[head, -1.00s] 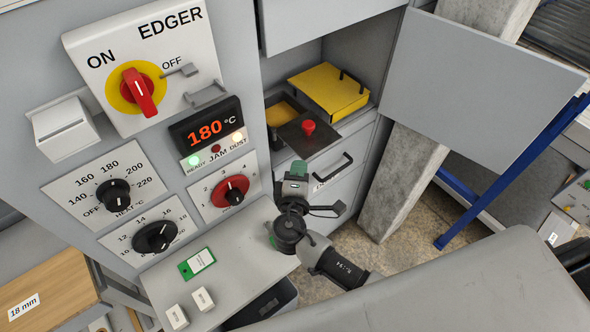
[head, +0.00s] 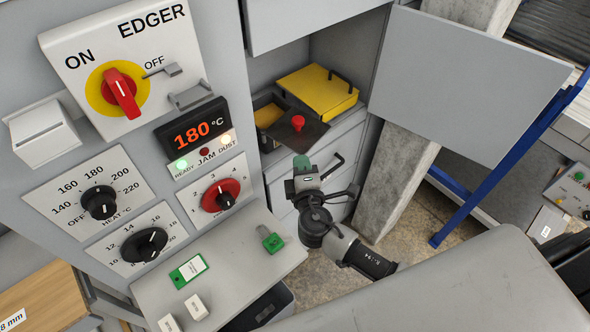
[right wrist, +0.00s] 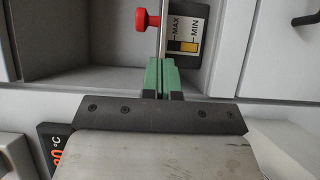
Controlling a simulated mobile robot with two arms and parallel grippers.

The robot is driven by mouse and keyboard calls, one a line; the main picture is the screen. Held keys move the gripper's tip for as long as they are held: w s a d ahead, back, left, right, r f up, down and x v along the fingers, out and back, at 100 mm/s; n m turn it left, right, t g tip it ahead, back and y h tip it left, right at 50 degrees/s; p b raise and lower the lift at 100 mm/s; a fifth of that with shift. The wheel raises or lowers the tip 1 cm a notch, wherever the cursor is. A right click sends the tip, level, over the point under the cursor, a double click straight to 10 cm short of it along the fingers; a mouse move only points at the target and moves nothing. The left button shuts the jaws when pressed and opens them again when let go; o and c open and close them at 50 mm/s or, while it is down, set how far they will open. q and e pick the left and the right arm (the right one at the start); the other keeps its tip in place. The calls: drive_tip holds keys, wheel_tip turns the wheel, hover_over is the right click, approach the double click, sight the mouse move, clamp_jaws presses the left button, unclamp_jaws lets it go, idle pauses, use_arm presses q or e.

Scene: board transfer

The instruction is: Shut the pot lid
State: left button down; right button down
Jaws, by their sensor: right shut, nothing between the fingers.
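The dark pot lid (head: 310,133) with a red knob (head: 298,122) lies in the open recess of the machine. A yellow part (head: 268,114) shows at its left. In the right wrist view the lid is a thin edge (right wrist: 163,40), with the red knob (right wrist: 141,19) beside it. My right gripper (head: 302,163) is in front of the recess, below the lid in the picture. Its green fingertips (right wrist: 162,78) are shut and empty, pointing at the lid edge; I cannot tell whether they touch it. My left gripper is not in view.
A yellow box (head: 318,90) with a black handle stands behind the lid. A MAX/MIN label (right wrist: 187,35) is beside the lid edge. A drawer handle (head: 333,166) is close to my right gripper. The grey shelf (head: 235,270) holds a green object (head: 270,238). An open grey door (head: 470,75) hangs at the right.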

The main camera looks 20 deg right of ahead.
sight(319, 138)
drive_tip(key=w+d+n+y+b, duration=0.2)
drive_tip(key=y, duration=0.1)
drive_tip(key=w+d+n+y+b, duration=0.2)
drive_tip(key=y+b, duration=0.1)
drive_tip(key=y, duration=0.1)
drive_tip(key=w+d+n+g+y+b, duration=0.1)
drive_tip(key=w+d+n+y+b, duration=0.1)
drive_tip(key=d+n+y, duration=0.1)
drive_tip(key=shift+d+f+y, duration=0.1)
drive_tip(key=shift+f+y, duration=0.2)
drive_tip(key=shift+y, duration=0.2)
drive_tip(key=w+n+g+y+b, duration=0.2)
drive_tip(key=w+d+n+g+y+b, duration=0.1)
drive_tip(key=w+y+b, duration=0.1)
drive_tip(key=w+n+g+y+b, duration=0.2)
drive_tip(key=w+b, duration=0.1)
drive_tip(key=shift+d+r+n+g+y, duration=0.15)
drive_tip(key=shift+d+n+g+y, duration=0.15)
drive_tip(key=shift+d, duration=0.05)
drive_tip(key=shift+w+a+r+b, duration=0.15)
drive_tip(key=shift+w+b, duration=0.35)
drive_tip(key=shift+w, duration=1)
